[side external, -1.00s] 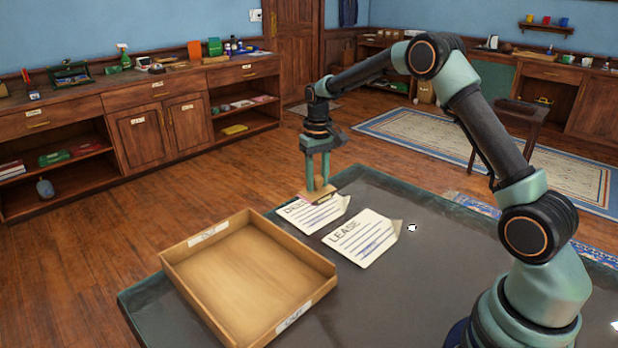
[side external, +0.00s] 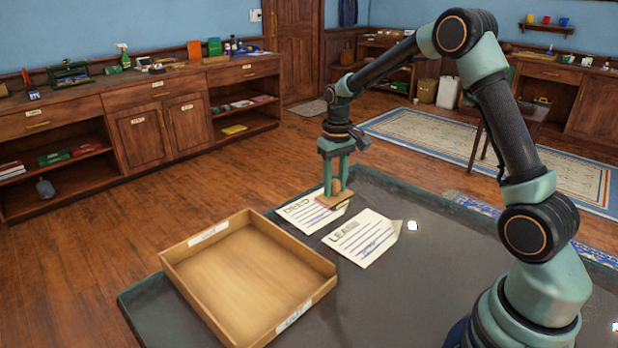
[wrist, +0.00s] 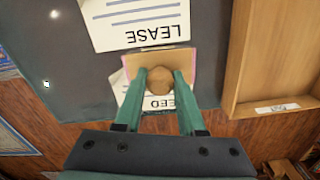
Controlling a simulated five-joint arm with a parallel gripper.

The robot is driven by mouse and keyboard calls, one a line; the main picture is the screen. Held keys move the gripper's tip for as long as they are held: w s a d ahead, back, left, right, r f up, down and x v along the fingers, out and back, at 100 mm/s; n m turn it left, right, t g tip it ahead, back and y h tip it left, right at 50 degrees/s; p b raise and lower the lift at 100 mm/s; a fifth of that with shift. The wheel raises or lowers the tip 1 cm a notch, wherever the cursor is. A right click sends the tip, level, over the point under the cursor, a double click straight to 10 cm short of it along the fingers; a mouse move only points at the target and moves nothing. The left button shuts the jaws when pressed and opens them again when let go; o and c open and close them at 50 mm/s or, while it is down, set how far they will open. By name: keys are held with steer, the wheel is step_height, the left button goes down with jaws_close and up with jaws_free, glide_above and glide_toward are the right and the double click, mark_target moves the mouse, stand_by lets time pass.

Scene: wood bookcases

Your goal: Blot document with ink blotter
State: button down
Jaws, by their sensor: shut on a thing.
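My gripper (side external: 337,182) is shut on the ink blotter (side external: 334,199), a wooden block with a round knob. In the wrist view, the fingers flank the knob and the blotter's pale pink-edged base (wrist: 190,62) shows beyond them. The blotter is over the right end of the DEED sheet (side external: 299,217), beside the LEASE sheet (side external: 365,236). I cannot tell whether it touches the paper. The wrist view shows LEASE (wrist: 140,18) just beyond the blotter, and part of DEED (wrist: 160,103) under the fingers, mostly hidden. Both sheets bear blue writing lines.
A shallow wooden tray (side external: 183,277) with white labels stands empty left of the sheets; its wall (wrist: 239,60) is at right in the wrist view. The dark desk top (side external: 430,290) is clear around LEASE, except for a small white spot (side external: 412,226). The desk's far edge is close behind the gripper.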

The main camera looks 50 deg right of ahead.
steer(key=s, duration=1.2)
glide_above(369, 248)
steer(key=shift+f, duration=3.25)
steer(key=shift+f, duration=0.5)
step_height(369, 248, up, 7)
stand_by(0.5)
